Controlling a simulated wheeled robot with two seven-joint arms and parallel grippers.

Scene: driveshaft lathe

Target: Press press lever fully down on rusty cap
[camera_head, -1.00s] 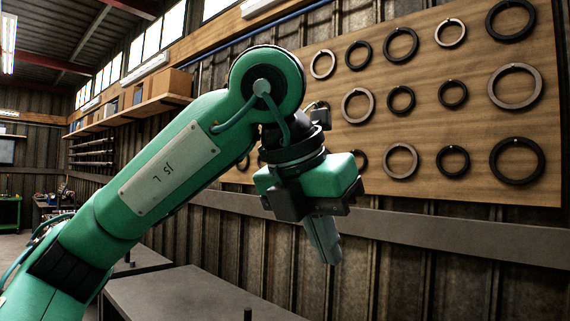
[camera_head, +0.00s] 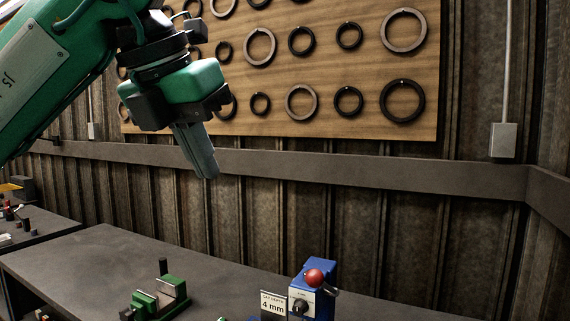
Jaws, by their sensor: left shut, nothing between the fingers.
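My left gripper (camera_head: 205,168) hangs at the upper left, above the bench. Its grey fingers are shut together with nothing between them, pointing down. A blue press-like device (camera_head: 320,271) stands on the bench at the bottom, right of and well below the gripper. A red ball knob (camera_head: 313,277) shows on it, which looks like the end of the press lever; the lever's rod is mostly hidden. The lower part of the device is cut off by the picture's edge. I cannot make out a rusty cap. My right gripper is not in view.
A green fixture (camera_head: 160,298) sits on the dark bench (camera_head: 75,255) to the left. A board with rings (camera_head: 330,90) hangs on the wall behind.

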